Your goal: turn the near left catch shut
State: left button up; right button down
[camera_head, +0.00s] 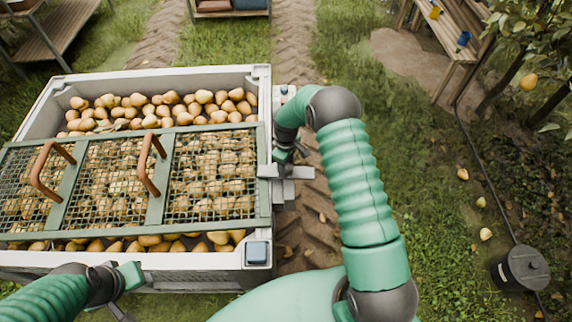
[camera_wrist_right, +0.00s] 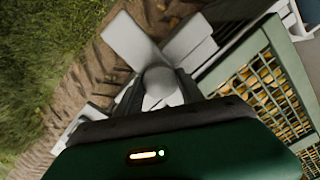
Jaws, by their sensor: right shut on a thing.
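The crate (camera_head: 262,85) is full of pears and has a green mesh lid frame (camera_head: 155,200) with two brown handles lying across it. A grey catch (camera_head: 298,172) sits on the crate's right side, at the lid's edge. My right gripper (camera_head: 283,160) is shut on this catch. In the right wrist view the catch (camera_wrist_right: 180,45) shows as pale, flat arms around a round hub, with the fingers (camera_wrist_right: 158,92) on either side of the hub. My left gripper (camera_head: 128,278) is beside the crate's near wall, and its jaws are unclear. I cannot make out a near left catch.
A dark bucket (camera_head: 522,268) stands at the lower right, near a hose and fallen pears. A wooden bench (camera_head: 462,45) is at the upper right.

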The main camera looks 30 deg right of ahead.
jog(key=shift+w+r+n, duration=0.1)
jog(key=shift+w+n, duration=0.05)
jog(key=shift+n, duration=0.35)
jog(key=c, duration=1.1)
grip_release()
jog(key=o, duration=0.4)
notch_tip(320, 180, up, 17)
jog(key=shift+f+p, duration=0.2)
jog(key=shift+p, duration=0.6)
